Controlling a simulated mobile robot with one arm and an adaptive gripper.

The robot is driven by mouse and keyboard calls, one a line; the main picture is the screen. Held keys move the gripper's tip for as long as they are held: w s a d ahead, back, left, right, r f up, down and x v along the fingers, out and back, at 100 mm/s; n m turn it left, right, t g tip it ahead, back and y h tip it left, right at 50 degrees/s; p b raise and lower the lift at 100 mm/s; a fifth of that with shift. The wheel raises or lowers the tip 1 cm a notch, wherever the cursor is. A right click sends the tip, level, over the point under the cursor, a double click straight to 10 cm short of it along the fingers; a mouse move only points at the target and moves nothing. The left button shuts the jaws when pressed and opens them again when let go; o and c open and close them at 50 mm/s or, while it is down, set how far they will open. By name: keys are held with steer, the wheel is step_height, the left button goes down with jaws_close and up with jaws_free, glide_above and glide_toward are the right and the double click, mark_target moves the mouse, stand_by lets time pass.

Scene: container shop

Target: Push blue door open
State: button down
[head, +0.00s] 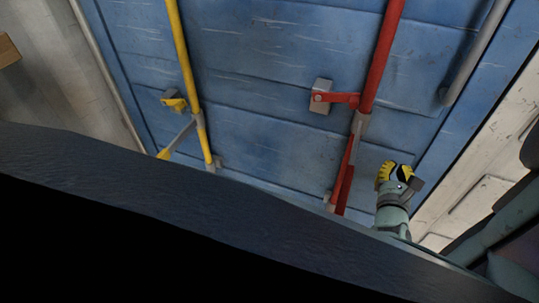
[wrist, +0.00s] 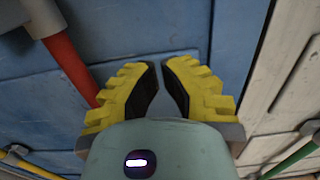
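The blue door (head: 265,50) fills most of the head view, with horizontal ribs, a yellow rod (head: 184,60) at left and a red rod (head: 383,55) at right. A red handle (head: 345,175) hangs beside the red rod. My gripper (head: 393,168) is in front of the door's lower right part, right of the red handle. In the wrist view, its yellow fingers (wrist: 163,65) are slightly apart with nothing between them, and point at the blue door (wrist: 130,30). The red rod (wrist: 70,60) is left of the fingers. I cannot tell whether the tips touch the door.
A grey bar (head: 474,55) runs along the door's right side. A white panel (head: 480,170) adjoins at right; the wrist view also shows it (wrist: 285,80). A pale wall (head: 60,80) is at left. A dark surface covers the bottom of the head view.

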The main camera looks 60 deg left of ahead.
mark_target(397, 146)
steer(key=b+x, duration=0.2)
steer(key=x, duration=0.4)
steer(key=shift+a+f, duration=0.2)
steer(key=shift+a, duration=0.05)
steer(key=shift+w+a+r, duration=0.15)
steer(key=shift+w+a, duration=0.1)
steer(key=shift+w, duration=0.2)
